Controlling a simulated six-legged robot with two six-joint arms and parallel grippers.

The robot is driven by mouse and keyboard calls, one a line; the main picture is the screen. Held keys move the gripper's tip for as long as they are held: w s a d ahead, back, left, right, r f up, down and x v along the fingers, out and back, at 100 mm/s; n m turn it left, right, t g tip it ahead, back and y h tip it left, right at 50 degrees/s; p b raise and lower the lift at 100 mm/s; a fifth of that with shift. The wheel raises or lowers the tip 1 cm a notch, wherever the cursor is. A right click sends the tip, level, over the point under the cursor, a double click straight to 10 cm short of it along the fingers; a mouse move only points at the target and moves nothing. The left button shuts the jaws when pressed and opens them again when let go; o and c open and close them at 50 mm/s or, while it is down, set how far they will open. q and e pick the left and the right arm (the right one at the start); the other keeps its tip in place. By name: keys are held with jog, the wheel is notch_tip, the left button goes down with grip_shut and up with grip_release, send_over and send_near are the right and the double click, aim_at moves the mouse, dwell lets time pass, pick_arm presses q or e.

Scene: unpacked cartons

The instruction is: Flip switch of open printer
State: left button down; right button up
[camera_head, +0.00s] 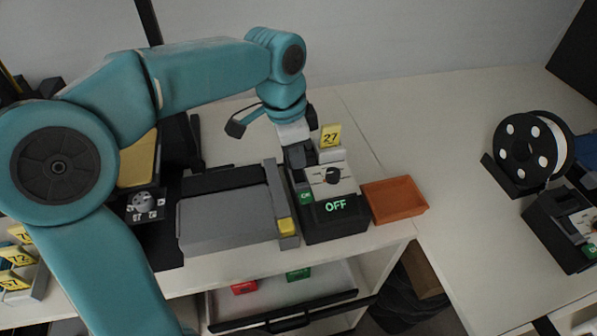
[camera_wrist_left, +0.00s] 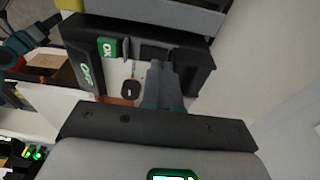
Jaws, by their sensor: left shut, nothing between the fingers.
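The printer (camera_head: 348,222) is a black box with a pale top, a dark knob (camera_head: 332,175), a green OK button (camera_head: 305,197) and green "OFF" lettering on its front. It also shows in the left wrist view (camera_wrist_left: 85,75), with the OK button (camera_wrist_left: 107,47) and knob (camera_wrist_left: 130,89). My left gripper (camera_head: 297,163) is shut and empty at the printer's back left. In the left wrist view its fingertips (camera_wrist_left: 165,70) are close over the printer's top, beside the knob; I cannot tell whether they touch. The switch is not clearly distinguishable. My right gripper is not in view.
A grey machine (camera_head: 225,220) with a yellow-tipped bar stands close left of the printer. An orange tray (camera_head: 395,199) is to its right. A yellow "27" tag (camera_head: 331,136) stands behind. A black spool (camera_head: 528,152) and another dark device (camera_head: 560,232) are at far right. The right tabletop between is clear.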

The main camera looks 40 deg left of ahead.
aim_at(296, 171)
pick_arm(q)
jog(key=shift+f+b, duration=0.6)
jog(key=shift+f, duration=0.2)
dwell(0.7)
jog(key=shift+r, duration=0.1)
notch_tip(296, 171, up, 7)
jog(key=p, duration=0.6)
jog(key=shift+p, duration=0.3)
